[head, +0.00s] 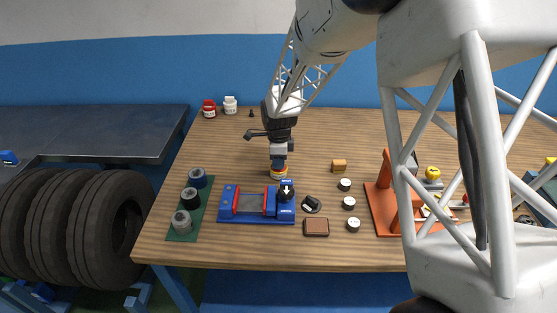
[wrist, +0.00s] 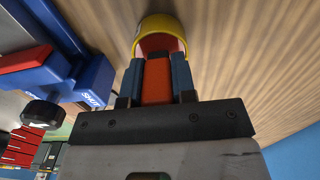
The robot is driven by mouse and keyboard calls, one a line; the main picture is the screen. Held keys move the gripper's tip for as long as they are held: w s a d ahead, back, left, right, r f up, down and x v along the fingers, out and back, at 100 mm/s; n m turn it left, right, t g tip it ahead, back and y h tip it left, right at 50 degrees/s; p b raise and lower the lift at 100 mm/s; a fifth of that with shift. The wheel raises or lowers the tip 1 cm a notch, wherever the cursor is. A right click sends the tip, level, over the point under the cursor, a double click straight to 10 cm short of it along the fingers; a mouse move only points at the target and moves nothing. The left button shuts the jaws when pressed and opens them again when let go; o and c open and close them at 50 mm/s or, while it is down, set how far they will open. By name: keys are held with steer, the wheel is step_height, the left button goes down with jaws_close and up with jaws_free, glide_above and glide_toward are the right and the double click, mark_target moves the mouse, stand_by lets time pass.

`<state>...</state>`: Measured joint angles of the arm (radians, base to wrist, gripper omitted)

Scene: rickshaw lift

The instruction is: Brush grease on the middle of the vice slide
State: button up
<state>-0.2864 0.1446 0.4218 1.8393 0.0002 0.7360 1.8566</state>
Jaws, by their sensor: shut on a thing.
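The blue vice (head: 257,219) lies on the wooden bench, with red jaw faces and a grey slide (head: 250,203) between them. Its blue body and a red jaw show at the left in the wrist view (wrist: 88,78). My gripper (head: 278,164) points down just behind the vice's right end. It is shut on an orange handle (wrist: 156,82), apparently the brush. The handle's far end reaches the mouth of a yellow-rimmed pot (wrist: 160,22), which also shows below my gripper in the head view (head: 279,175). Any bristles are hidden.
A green mat (head: 183,231) with several grey cylinders lies left of the vice. Right are a brown block (head: 316,227), a black object (head: 311,204), several small round pieces (head: 349,203) and an orange stand (head: 385,205).

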steer(key=shift+f, duration=0.55)
stand_by(1.8)
steer(key=shift+r, duration=3.6)
steer(key=shift+w, duration=0.1)
steer(key=w+d+f+n, duration=0.1)
steer(key=w+d+n, duration=0.1)
steer(key=w, duration=0.4)
steer(key=w+d+f+n, duration=0.1)
steer(key=w+d+n, duration=0.2)
steer(key=w, duration=0.4)
steer(key=w+d+f+n, duration=0.1)
steer(key=w+d+n, duration=0.2)
steer(key=w, duration=0.4)
steer(key=shift+w+n, duration=0.1)
steer(key=shift+n, duration=0.5)
steer(key=w+d+f+n, duration=0.2)
steer(key=w+d+n, duration=0.1)
steer(key=w+d, duration=0.1)
steer(key=w+d+f+n, duration=0.2)
steer(key=w+d+n, duration=0.1)
steer(key=w, duration=0.3)
steer(key=w+d+f+n, duration=0.1)
steer(key=w+d+n, duration=0.1)
steer(key=w+d, duration=0.3)
steer(key=shift+w+d+f+n, duration=0.3)
steer(key=shift+f+n, duration=0.1)
steer(key=shift+a, duration=0.1)
